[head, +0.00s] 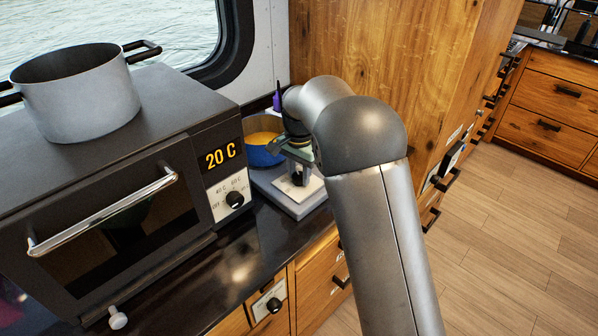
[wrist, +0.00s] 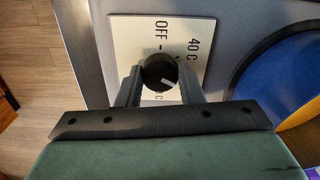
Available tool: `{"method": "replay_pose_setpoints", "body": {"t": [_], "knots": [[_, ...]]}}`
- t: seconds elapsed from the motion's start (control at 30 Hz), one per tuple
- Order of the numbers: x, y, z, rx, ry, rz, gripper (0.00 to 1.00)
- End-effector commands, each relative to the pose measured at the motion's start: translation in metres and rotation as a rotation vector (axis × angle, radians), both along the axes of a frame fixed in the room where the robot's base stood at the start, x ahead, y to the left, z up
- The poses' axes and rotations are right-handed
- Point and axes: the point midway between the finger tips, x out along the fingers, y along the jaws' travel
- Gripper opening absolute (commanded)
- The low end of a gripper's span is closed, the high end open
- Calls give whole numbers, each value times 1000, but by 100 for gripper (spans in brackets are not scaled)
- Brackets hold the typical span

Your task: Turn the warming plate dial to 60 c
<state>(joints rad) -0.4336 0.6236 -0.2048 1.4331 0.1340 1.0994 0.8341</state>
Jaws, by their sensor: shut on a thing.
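The warming plate (head: 277,192) is a low grey unit on the dark counter, right of the oven, with a white dial panel at its front. In the wrist view its dial (wrist: 158,72) is a round black knob with a white mark pointing toward the lower right. The panel (wrist: 128,38) reads OFF and 40 C; another label at lower right is mostly hidden by a finger. My gripper (wrist: 160,80) is shut on the dial, one finger at each side. In the head view my gripper (head: 297,157) is above the panel, partly hidden by my arm.
A blue pan (head: 262,156) with orange content sits on the plate, close by my gripper. The oven (head: 110,215) at left shows 20 C, has its own dial (head: 235,199) and carries a grey pot (head: 75,95). A wooden cabinet wall (head: 400,50) stands behind right.

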Motion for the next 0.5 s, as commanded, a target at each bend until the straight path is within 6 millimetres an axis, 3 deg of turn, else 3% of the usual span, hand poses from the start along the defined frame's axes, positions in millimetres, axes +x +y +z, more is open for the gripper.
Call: {"method": "replay_pose_setpoints", "body": {"t": [0.5], "knots": [[2,0,2,1,-7,-55,11]]}}
